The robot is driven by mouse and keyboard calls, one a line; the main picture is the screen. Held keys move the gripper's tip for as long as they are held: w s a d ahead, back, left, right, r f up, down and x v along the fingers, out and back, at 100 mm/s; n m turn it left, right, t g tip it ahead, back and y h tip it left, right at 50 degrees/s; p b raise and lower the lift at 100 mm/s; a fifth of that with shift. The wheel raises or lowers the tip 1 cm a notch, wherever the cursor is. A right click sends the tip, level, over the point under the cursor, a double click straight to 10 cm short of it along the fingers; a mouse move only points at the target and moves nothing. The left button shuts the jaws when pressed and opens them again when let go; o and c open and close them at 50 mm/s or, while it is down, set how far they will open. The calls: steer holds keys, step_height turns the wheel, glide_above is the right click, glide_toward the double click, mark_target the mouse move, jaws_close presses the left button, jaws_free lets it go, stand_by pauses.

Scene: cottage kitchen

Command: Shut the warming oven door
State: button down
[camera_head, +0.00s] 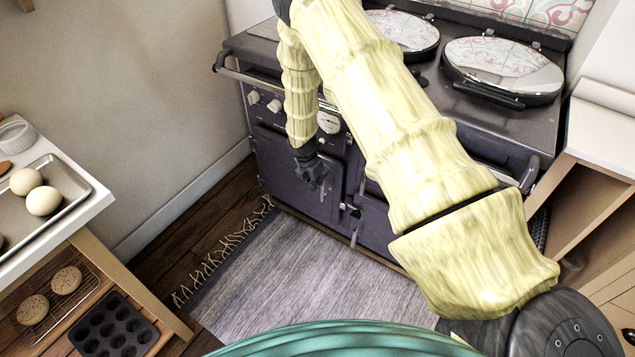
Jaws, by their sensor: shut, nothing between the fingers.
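The dark range cooker (262,160) stands against the wall with several doors on its front. The left door (282,183) is behind my gripper, and a dark gap shows near its right edge. I cannot tell how far it stands open, or whether it is the warming oven door. Another dark door (375,222) to the right is partly hidden by my arm. My gripper (314,182) points down in front of the left door, with its fingers shut and empty. I cannot tell whether it touches the door.
A grey fringed rug (265,285) lies on the floor before the cooker. At left, a counter holds a tray (78,182) with round dough balls; a muffin tin (112,330) sits below. A wooden cabinet (590,205) stands right of the cooker. A rail (240,76) juts from the cooker's top front.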

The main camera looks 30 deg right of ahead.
steer(key=shift+w+d+r, duration=0.25)
steer(key=shift+w+d, duration=0.05)
steer(key=shift+d, duration=0.15)
steer(key=s+a+r, duration=0.2)
steer(key=a+r, duration=0.5)
steer(key=r, duration=0.2)
steer(key=shift+s+p, duration=0.2)
steer(key=shift+p, duration=0.25)
